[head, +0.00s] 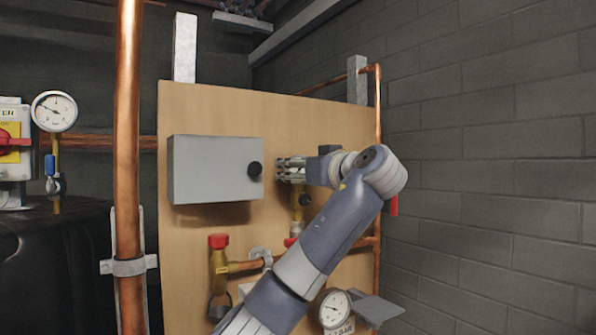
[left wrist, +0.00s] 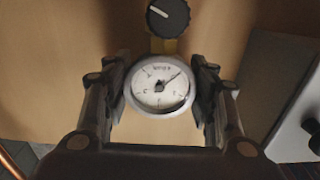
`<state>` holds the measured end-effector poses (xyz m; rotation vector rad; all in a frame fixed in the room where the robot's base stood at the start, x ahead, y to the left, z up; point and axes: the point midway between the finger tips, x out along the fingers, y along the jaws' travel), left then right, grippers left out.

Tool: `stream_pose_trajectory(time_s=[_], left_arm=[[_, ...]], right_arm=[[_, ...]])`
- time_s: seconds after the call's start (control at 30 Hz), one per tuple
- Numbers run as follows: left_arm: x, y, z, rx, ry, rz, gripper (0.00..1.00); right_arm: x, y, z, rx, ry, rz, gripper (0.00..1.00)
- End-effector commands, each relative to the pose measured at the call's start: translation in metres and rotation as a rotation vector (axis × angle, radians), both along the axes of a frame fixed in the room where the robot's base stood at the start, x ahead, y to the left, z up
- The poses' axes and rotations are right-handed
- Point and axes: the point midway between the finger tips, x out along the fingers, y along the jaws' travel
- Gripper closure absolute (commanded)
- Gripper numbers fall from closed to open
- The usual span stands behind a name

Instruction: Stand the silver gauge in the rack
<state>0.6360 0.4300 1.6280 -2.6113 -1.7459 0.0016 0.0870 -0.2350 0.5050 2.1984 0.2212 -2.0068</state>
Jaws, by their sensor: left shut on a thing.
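The silver gauge (left wrist: 160,86), with a round white dial and silver rim, sits between the fingers of my left gripper (left wrist: 160,92) in the left wrist view. The gripper is shut on it. A brass fitting with a black knob (left wrist: 168,16) shows right beside the gauge; I cannot tell whether they are joined. In the head view my left gripper (head: 290,170) is in front of the wooden board, just right of the grey box, and the gauge is hidden there. No rack can be made out for certain. My right gripper is not in view.
A grey box (head: 212,168) with a black knob is on the wooden board (head: 270,105). Another gauge (head: 335,308) is beside a grey plate (head: 376,307) at the bottom. A copper pipe (head: 128,160) stands at left; a block wall (head: 490,170) is at right.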

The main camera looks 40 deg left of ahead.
Motion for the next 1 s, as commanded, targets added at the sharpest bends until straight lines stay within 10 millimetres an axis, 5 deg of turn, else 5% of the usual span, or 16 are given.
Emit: stream_pose_trajectory(time_s=[0.7,1.0], left_arm=[[0.0,0.0,0.038,0.001,-0.001,-0.001,0.82],[0.0,0.0,0.039,0.001,-0.001,-0.001,0.82]], right_arm=[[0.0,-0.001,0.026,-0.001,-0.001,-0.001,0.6],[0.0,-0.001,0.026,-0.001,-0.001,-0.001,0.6]])
